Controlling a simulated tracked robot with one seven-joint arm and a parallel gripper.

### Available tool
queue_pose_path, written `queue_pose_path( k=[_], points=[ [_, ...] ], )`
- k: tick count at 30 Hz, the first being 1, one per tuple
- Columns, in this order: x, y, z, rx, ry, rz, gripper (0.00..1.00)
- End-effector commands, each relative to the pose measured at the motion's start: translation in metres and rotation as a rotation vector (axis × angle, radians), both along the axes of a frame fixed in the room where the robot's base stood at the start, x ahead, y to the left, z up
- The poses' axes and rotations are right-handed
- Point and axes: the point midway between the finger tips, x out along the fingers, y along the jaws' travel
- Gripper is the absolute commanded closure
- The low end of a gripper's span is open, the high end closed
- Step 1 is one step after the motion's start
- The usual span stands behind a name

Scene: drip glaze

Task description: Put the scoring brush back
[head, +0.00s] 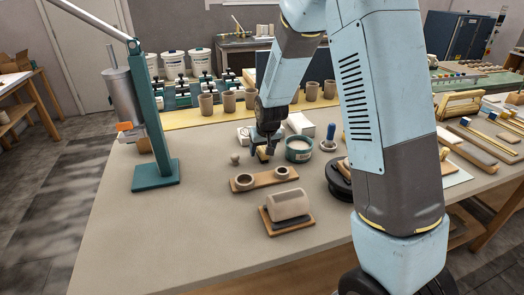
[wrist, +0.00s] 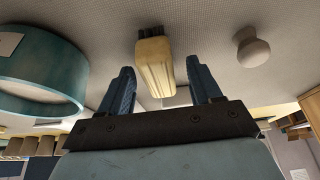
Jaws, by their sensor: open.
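The scoring brush (wrist: 155,68) has a pale yellow handle and short dark bristles. In the wrist view it lies between the two blue-grey fingers of my gripper (wrist: 160,82), with a visible gap to each finger. In the head view my gripper (head: 264,151) points down over the table, and the brush's yellow handle (head: 262,154) shows between the fingers. My gripper is open. Whether the brush touches the table is hard to tell. A wooden board (head: 263,181) with two round clay pieces lies just in front of my gripper.
A teal tub (head: 299,153) stands close at right, and a small pale knob (head: 235,159) close at left. A clay block on a board (head: 286,207) lies nearer the front. A green press stand (head: 155,173) is at left. The table's front left is clear.

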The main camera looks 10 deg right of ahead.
Motion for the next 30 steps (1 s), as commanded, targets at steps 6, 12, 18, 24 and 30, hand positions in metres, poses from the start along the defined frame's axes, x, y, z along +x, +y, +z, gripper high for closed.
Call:
queue_pose_path(
  k=[6, 12, 18, 24, 30],
  points=[
    [-0.011, -0.002, 0.029, 0.001, -0.003, 0.001, 0.36],
    [-0.023, -0.004, 0.059, 0.002, -0.004, 0.000, 0.36],
    [-0.034, -0.006, 0.085, 0.001, -0.003, 0.001, 0.36],
    [-0.041, -0.008, 0.100, 0.000, -0.001, 0.000, 0.36],
    [-0.043, -0.009, 0.105, 0.000, 0.001, -0.001, 0.36]
  ],
)
